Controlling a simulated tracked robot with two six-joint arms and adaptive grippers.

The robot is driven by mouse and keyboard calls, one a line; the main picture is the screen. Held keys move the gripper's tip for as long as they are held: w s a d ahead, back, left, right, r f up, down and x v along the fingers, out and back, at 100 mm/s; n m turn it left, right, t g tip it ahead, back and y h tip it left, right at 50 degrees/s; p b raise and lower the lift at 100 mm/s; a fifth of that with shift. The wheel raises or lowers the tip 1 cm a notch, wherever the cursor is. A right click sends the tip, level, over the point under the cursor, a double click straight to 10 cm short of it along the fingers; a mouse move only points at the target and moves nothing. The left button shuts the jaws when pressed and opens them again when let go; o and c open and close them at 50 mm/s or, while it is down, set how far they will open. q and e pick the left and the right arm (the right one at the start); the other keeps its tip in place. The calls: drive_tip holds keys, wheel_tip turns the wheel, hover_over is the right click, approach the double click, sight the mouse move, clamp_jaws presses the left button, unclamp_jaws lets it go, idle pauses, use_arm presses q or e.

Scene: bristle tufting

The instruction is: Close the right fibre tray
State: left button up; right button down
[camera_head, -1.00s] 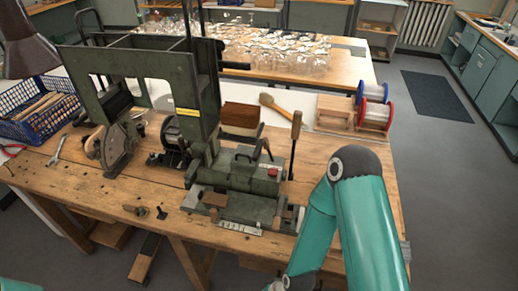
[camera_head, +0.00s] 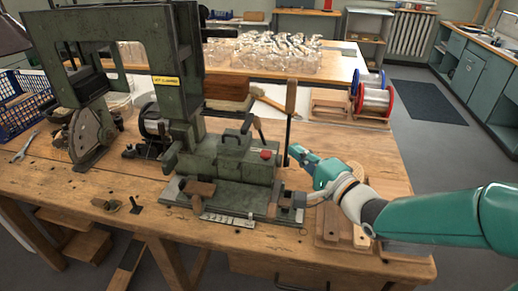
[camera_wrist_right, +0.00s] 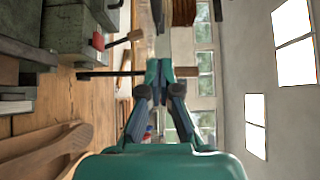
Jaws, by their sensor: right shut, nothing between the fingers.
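My right gripper (camera_head: 293,149) is shut and empty, just right of the upright lever (camera_head: 290,98) with a wooden handle on the green tufting machine (camera_head: 222,160). In the right wrist view the fingertips (camera_wrist_right: 160,70) meet, with the lever's rod (camera_wrist_right: 100,75) close by them. I cannot tell whether they touch it. A grey-green box with a black handle (camera_head: 236,136) and a red knob (camera_head: 266,154) sits on the machine. A brown block, perhaps fibre (camera_head: 228,90), lies behind it. I cannot tell which part is the right fibre tray. My left gripper is not in view.
Wooden pieces (camera_head: 335,228) lie on the bench under my right forearm. Red and blue spools (camera_head: 375,97) stand at the back right. A blue crate (camera_head: 22,105) is at the left.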

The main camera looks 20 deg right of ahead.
drive_tip(key=p, duration=0.2)
approach(250, 125)
drive_tip(key=w+d, duration=0.2)
drive_tip(key=w, duration=0.2)
drive_tip(key=shift+w+a+f, duration=0.1)
drive_tip(key=shift+w+a, duration=0.7)
drive_tip(key=shift+w+a+p, duration=0.35)
drive_tip(key=shift+a, duration=0.15)
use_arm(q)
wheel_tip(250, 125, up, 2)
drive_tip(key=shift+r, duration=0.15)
